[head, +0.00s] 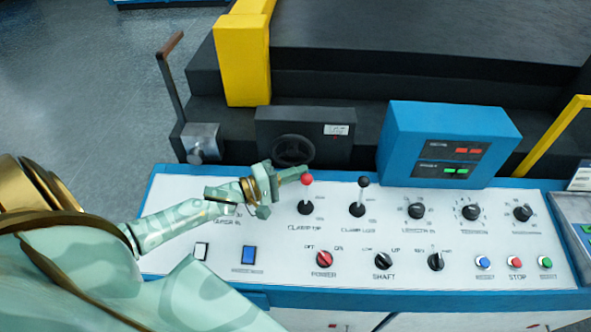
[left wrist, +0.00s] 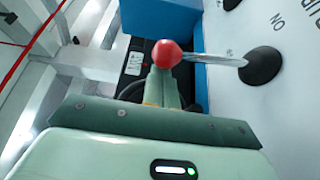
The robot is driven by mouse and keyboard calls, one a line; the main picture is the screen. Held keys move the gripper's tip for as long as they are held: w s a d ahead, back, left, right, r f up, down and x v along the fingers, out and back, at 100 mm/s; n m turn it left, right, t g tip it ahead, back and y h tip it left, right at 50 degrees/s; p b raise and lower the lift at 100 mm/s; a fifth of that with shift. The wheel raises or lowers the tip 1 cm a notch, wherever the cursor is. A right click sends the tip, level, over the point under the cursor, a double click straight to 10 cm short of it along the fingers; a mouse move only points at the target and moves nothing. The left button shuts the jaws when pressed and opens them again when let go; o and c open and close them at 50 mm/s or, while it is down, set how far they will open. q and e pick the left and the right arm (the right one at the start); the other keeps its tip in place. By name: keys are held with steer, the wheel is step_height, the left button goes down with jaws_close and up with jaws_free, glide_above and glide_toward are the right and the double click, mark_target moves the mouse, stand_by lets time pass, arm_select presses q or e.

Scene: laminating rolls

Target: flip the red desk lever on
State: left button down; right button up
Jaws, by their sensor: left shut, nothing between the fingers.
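The red desk lever has a round red knob (head: 306,179) on a short rod above a black base on the white desk panel. In the left wrist view the red knob (left wrist: 166,53) is right at my fingertips, and its metal rod runs right to the black base (left wrist: 262,67). My left gripper (head: 297,174) is shut and empty, its fingertips beside the knob or touching it; I cannot tell which. The lettering "ON" (left wrist: 278,22) shows on the panel near the base. My right gripper is not in view.
A black-knobbed lever (head: 363,182) stands just right of the red one. Rotary knobs and buttons cover the panel. A blue display box (head: 446,140) and a black box with a handwheel (head: 291,150) stand behind. A brown-handled crank (head: 171,75) rises at the back left.

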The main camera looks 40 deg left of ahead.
arm_select(q)
steer(key=shift+s+d+r+m+h, duration=0.1)
steer(key=shift+s+d+m+h, duration=0.05)
steer(key=shift+s+m+h, duration=0.15)
steer(key=shift+s+d, duration=0.1)
steer(key=shift+s+d+m+t+h+b, duration=0.2)
steer(key=shift+s+d+m+h, duration=0.3)
steer(key=shift+s+m, duration=0.5)
steer(key=shift+s+d+m+t+h+b, duration=0.1)
steer(key=shift+s+d+m+t+h, duration=0.25)
steer(key=shift+s+d+m, duration=0.6)
steer(key=shift+s+d+m+t+h+b, duration=0.1)
steer(key=shift+s+m+t+h, duration=0.3)
steer(key=shift+m, duration=0.95)
steer(key=shift+s+f, duration=0.2)
steer(key=shift+s, duration=0.05)
